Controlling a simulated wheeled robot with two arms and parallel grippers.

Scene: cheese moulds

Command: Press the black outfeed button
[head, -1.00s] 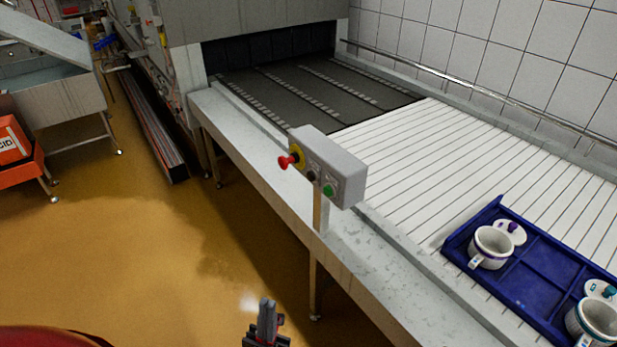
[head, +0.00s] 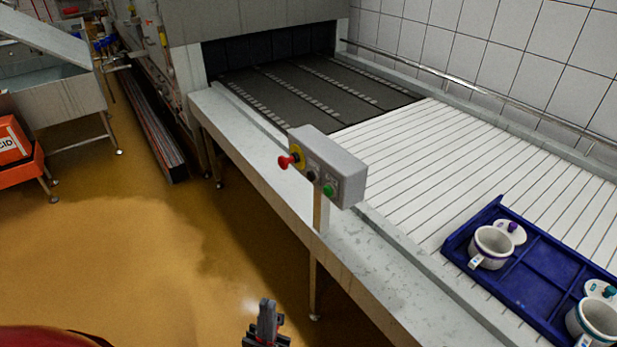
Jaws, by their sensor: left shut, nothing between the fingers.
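The black button (head: 311,175) sits on the face of a grey control box (head: 345,168), between a red mushroom button (head: 287,161) on a yellow plate and a green button (head: 328,190). The box stands on a post at the front edge of the conveyor. My left gripper (head: 267,305) shows at the bottom of the head view, below and a little left of the box, well apart from it. Its fingers are shut with nothing between them. My right gripper is not in view.
A blue tray (head: 487,215) with white moulds (head: 491,248) and lids lies on the white slatted conveyor (head: 420,160) at right. A steel ledge (head: 390,275) runs along the conveyor's front. The yellow-brown floor (head: 130,250) left of it is open. An orange crate (head: 22,170) stands at far left.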

